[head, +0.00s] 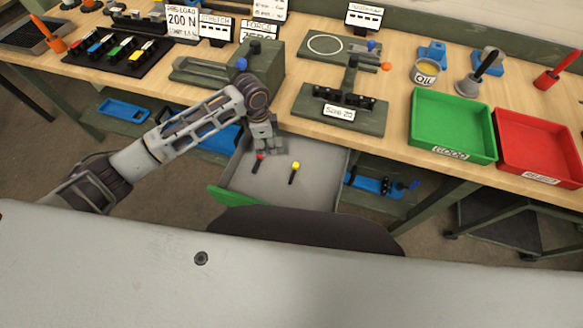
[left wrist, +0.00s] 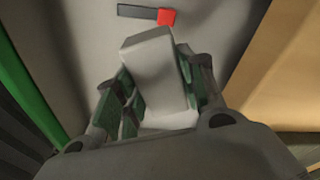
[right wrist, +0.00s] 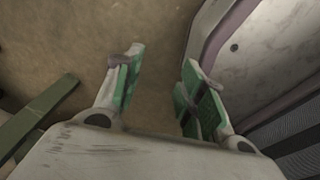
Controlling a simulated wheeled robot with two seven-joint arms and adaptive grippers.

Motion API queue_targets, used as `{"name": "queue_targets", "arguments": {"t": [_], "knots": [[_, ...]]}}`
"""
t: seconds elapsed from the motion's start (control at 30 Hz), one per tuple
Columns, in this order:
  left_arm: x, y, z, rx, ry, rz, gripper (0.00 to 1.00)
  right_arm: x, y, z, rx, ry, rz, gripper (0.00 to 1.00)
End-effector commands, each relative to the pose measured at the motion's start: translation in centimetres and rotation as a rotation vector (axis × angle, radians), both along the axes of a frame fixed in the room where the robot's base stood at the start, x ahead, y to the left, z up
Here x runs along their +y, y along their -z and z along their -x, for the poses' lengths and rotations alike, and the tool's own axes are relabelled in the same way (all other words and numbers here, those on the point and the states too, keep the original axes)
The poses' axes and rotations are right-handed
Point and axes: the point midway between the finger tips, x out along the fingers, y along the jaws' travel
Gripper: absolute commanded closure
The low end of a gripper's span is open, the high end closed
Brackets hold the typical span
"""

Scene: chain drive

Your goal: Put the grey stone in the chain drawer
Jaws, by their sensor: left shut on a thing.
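In the head view my left gripper (head: 264,143) reaches down over the open drawer (head: 325,190) under the bench. In the left wrist view the gripper (left wrist: 165,100) is shut on the grey stone (left wrist: 150,65), a pale block held between its green pads above the drawer floor. In the drawer lie a red-tipped dark piece (head: 258,163) and a yellow-tipped dark piece (head: 294,173). The red-tipped one also shows in the left wrist view (left wrist: 165,16), just beyond the stone. My right gripper (right wrist: 160,90) is open and empty above the floor.
The drawer has a green front (head: 230,197). The wooden bench top (head: 400,80) edges the drawer at the back. A green tray (head: 450,125) and a red tray (head: 540,150) stand on the right. A green fixture (head: 340,110) stands behind the drawer.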

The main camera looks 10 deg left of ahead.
Motion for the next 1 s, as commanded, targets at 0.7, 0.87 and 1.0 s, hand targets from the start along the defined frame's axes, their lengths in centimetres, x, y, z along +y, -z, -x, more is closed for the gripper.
{"name": "queue_targets", "arguments": {"t": [0.7, 0.87, 1.0], "knots": [[-1.9, -0.9, -1.0, -0.015, 0.429, 0.014, 0.82, -2.1, 2.8, -0.2, -0.003, -0.003, 0.022, 0.60], [-1.9, -0.9, -1.0, -0.015, 0.427, 0.014, 0.82, -2.2, 2.8, -0.2, -0.003, -0.002, 0.023, 0.60], [-1.9, -0.5, -1.0, -0.015, 0.426, 0.014, 0.82, -1.8, 2.9, -0.2, -0.004, -0.002, 0.019, 0.60]]}}
